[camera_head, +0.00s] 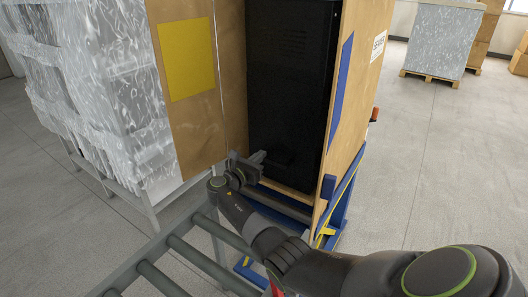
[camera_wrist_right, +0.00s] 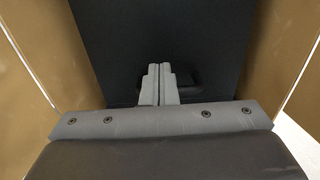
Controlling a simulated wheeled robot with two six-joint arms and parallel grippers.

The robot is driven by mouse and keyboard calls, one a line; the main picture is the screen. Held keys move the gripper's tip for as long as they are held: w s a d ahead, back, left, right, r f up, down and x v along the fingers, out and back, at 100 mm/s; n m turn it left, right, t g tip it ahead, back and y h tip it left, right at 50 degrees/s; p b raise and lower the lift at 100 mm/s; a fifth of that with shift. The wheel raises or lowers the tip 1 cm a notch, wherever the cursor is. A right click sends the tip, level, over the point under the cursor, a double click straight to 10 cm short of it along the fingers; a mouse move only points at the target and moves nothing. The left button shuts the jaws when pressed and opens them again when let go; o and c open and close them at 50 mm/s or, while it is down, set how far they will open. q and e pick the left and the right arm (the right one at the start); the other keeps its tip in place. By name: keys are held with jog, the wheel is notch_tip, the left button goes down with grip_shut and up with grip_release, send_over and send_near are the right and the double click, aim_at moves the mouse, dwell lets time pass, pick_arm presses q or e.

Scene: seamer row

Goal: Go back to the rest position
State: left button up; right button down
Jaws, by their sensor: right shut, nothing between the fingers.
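My right gripper (camera_head: 258,157) reaches in from the lower right in the head view. It is in front of the lower part of a tall black cabinet (camera_head: 290,80), which stands inside an open wooden crate (camera_head: 362,75). In the right wrist view my right gripper (camera_wrist_right: 160,84) shows its two grey fingers together with nothing between them. The black cabinet face (camera_wrist_right: 150,35) fills the middle behind them, with a dark recess or handle close by the fingers. I cannot tell whether the fingertips touch it. My left gripper is not in view.
A roller conveyor (camera_head: 160,245) runs in front at the lower left. A blue frame (camera_head: 340,205) stands under the crate. Wrapped goods (camera_head: 120,90) stand at the left, and a wrapped pallet load (camera_head: 440,40) stands at the back right. The floor (camera_head: 430,170) at the right is clear.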

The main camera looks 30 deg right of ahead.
jog(key=v, duration=0.4)
jog(key=shift+s+a+r, duration=0.1)
jog(key=shift+a, duration=0.3)
